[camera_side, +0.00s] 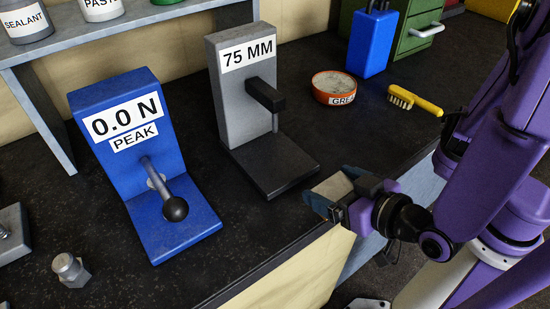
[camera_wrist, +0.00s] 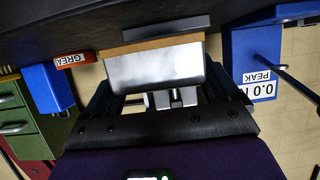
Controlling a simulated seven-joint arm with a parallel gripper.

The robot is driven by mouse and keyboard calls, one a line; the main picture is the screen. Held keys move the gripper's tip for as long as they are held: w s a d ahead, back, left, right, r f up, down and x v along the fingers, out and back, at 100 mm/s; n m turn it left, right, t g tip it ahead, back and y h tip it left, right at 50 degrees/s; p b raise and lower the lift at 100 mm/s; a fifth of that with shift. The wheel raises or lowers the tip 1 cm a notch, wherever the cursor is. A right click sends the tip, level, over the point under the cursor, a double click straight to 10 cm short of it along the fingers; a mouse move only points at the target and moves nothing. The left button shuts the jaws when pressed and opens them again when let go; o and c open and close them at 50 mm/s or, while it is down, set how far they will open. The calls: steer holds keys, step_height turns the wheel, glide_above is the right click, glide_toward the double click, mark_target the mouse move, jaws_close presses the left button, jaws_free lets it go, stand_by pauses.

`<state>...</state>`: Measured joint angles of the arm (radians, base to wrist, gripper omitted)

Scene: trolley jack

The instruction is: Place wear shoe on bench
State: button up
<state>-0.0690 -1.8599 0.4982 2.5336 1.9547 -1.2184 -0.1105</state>
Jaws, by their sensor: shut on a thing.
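The wear shoe is a pale grey metal block with a tan layer on one face. My gripper (camera_side: 343,197) is shut on the wear shoe (camera_side: 332,188) near the bench's front edge, right of the grey 75 MM gauge. In the wrist view the wear shoe (camera_wrist: 155,68) sits between the two dark fingers, its tan layer facing the bench side. The bench (camera_side: 290,215) has a dark speckled top. The fingers hide part of the shoe, and I cannot tell its exact height over the bench.
The grey 75 MM gauge (camera_side: 235,95) and blue 0.0 N PEAK gauge (camera_side: 115,150) stand left of my gripper. A grease tin (camera_side: 334,88), yellow brush (camera_side: 413,100) and blue box (camera_side: 372,42) lie behind.

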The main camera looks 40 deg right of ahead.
steer(key=shift+s+a+r+n+y, duration=0.15)
steer(key=shift+s+n+y, duration=0.2)
steer(key=shift+s, duration=0.65)
glide_above(275, 160)
steer(key=s, duration=0.3)
steer(key=shift+w, duration=0.2)
steer(key=shift+x, duration=1.45)
steer(key=o, duration=1.8)
steer(key=shift+f, duration=0.25)
